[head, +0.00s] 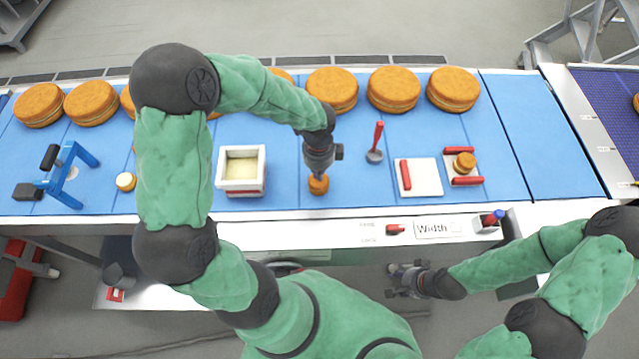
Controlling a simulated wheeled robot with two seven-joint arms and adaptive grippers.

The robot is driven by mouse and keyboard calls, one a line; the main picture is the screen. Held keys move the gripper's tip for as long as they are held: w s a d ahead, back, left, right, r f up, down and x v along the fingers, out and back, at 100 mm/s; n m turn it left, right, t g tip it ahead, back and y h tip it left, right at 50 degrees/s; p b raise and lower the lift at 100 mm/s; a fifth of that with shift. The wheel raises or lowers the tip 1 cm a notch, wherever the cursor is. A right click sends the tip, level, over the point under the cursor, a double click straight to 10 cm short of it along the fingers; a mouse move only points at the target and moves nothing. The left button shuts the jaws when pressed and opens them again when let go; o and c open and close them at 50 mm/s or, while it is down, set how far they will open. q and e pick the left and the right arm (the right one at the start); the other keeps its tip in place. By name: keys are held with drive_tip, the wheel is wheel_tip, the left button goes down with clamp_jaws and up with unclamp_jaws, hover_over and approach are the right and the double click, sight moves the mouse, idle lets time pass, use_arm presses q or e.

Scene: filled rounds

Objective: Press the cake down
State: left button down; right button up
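A small round orange-brown cake (318,186) is on the blue belt, directly below my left gripper (319,172). The gripper points down at it and covers its top, so I cannot tell whether the fingers touch it or how far apart they are. Another small cake (464,163) sits on a white board with red handles (466,182) to the right. Several large round cakes (393,89) stand in a row along the belt's far side. My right gripper (392,281) is in front of the belt, below its near edge, with its fingers apart and nothing between them.
A white box with cream filling (241,169) stands left of my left gripper. A red-handled tool (376,143) and a white board with a red handle (419,178) are to its right. A blue frame (68,173) and a small pale-topped round (126,181) are at left.

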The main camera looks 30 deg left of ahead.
use_arm(q)
drive_tip(key=shift+f+b, duration=0.4)
drive_tip(key=shift+f, duration=0.2)
idle(0.3)
drive_tip(key=shift+f, duration=0.2)
idle(1.8)
drive_tip(key=shift+r+p, duration=0.1)
drive_tip(key=shift+p, duration=0.2)
wheel_tip(320, 180, up, 8)
drive_tip(key=p, duration=0.7)
idle(0.3)
idle(0.5)
